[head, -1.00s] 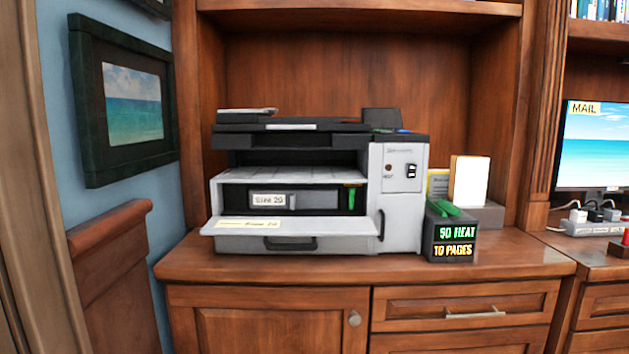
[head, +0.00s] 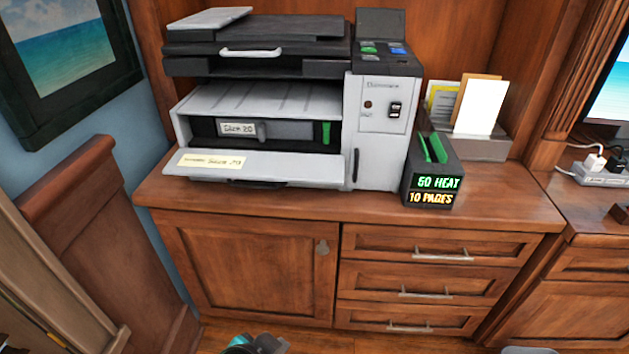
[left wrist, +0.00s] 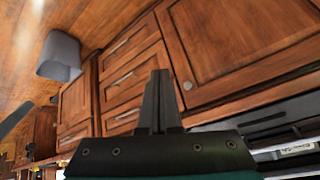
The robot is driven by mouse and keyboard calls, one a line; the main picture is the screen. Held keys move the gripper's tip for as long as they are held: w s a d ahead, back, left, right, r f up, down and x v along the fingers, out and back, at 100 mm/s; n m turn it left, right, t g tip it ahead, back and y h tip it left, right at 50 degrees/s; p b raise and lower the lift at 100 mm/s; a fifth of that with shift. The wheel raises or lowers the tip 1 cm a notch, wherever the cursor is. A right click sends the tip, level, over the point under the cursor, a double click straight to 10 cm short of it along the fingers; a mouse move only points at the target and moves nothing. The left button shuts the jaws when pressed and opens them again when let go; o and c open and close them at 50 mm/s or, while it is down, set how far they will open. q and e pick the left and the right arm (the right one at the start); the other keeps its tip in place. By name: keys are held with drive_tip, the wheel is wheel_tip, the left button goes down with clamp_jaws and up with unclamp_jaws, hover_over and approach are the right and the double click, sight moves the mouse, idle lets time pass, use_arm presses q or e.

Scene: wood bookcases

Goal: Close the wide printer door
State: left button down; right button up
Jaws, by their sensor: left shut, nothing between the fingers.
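The printer (head: 383,130) stands on the wooden counter. Its wide door (head: 290,168), a pale panel with a cream label, hangs folded down and open at the front. Behind it show a dark inner panel with a white label and a green tab (head: 326,132). Part of the printer shows at the lower right of the left wrist view (left wrist: 270,122). My left gripper (head: 255,345) is at the bottom edge of the head view, well below and apart from the door. In the left wrist view its fingers (left wrist: 160,75) are together and empty. My right gripper is not seen.
The counter front (head: 450,219) has a cabinet door (head: 250,265) and several drawers below it. A black box with lit text (head: 432,190) stands right of the printer, by a paper holder (head: 480,147). A wooden panel (head: 95,235) stands at the left.

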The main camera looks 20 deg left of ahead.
sight(255, 172)
use_arm(q)
drive_tip(key=w+a+r+m+t+y+p, duration=0.2)
drive_tip(key=w+a+r+m+y, duration=0.2)
drive_tip(key=a+m, duration=0.25)
drive_tip(key=w+a+r+m+t+y+p, duration=0.1)
drive_tip(key=w+a+r+m+y+p, duration=0.15)
drive_tip(key=w+a+r+m, duration=0.4)
drive_tip(key=w+a+m+t, duration=0.1)
drive_tip(key=w+m+t, duration=0.1)
drive_tip(key=w+m, duration=0.2)
drive_tip(key=w+a+f+m+t+h+b, duration=0.1)
drive_tip(key=w+m+t, duration=0.1)
drive_tip(key=w+m, duration=0.3)
drive_tip(key=w+a+f+m+t+h+b, duration=0.1)
drive_tip(key=w+m, duration=0.4)
drive_tip(key=m, duration=0.2)
drive_tip(key=shift+a+t, duration=0.25)
drive_tip(key=shift+t, duration=0.15)
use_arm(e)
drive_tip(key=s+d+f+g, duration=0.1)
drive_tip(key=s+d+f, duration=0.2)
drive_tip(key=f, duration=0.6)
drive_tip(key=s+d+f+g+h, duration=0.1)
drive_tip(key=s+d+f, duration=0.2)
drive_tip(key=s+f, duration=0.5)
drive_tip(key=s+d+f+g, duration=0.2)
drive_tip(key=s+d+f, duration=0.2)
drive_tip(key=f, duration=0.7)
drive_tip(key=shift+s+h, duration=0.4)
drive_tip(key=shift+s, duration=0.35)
